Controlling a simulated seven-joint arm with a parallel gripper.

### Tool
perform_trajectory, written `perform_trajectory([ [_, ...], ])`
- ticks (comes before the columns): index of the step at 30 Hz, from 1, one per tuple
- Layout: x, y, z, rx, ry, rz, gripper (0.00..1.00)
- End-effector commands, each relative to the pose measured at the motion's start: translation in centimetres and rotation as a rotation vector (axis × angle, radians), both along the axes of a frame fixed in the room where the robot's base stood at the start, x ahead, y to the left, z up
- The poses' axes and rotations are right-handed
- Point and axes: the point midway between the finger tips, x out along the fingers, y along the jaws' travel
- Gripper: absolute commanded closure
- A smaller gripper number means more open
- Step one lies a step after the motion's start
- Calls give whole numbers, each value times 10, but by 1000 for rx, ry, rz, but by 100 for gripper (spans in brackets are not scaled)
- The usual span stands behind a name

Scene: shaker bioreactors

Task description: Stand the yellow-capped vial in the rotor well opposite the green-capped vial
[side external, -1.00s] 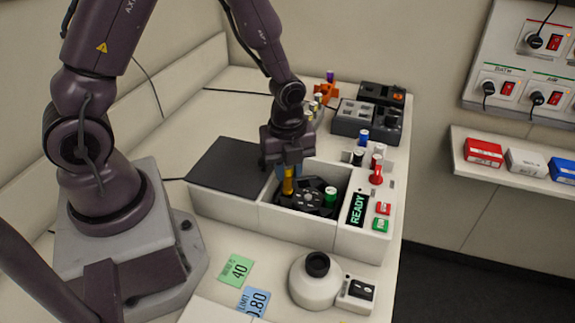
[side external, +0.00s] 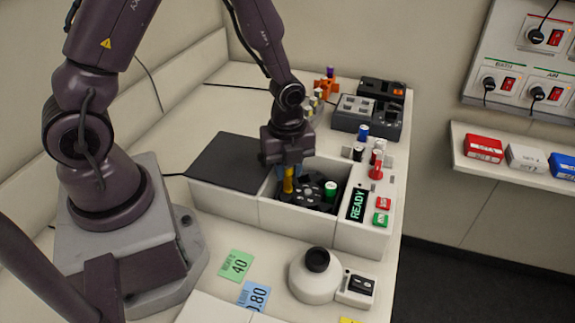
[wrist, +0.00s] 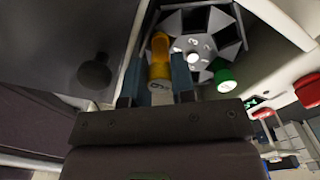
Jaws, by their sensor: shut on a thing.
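The yellow-capped vial (side external: 288,184) is upright between my gripper's fingers, over the left side of the dark rotor (side external: 313,184) inside the white box. My gripper (side external: 289,170) points down and is shut on it. In the wrist view the yellow vial (wrist: 160,60) sits between the two blue-grey fingertips (wrist: 157,80), beside the rotor's pale hub. The green-capped vial (side external: 331,189) stands at the rotor's right side; its cap (wrist: 225,80) also shows in the wrist view. The lower end of the yellow vial is hidden, so I cannot tell whether it is in a well.
The white box's walls (side external: 300,217) surround the rotor closely. A dark flat lid (side external: 232,160) lies to its left. The READY display (side external: 357,204), red and green buttons and several capped vials are to the right. A round white device (side external: 314,278) stands in front.

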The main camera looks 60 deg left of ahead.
Motion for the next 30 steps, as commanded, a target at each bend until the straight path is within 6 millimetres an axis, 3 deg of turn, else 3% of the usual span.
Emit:
perform_trajectory([
  [25,0,0,-16,1,2,-1,89],
  [26,0,0,-16,1,1,0,71],
  [27,0,0,-16,1,1,0,62],
  [29,-1,0,-16,1,2,0,48],
  [30,-1,0,-16,1,4,1,46],
])
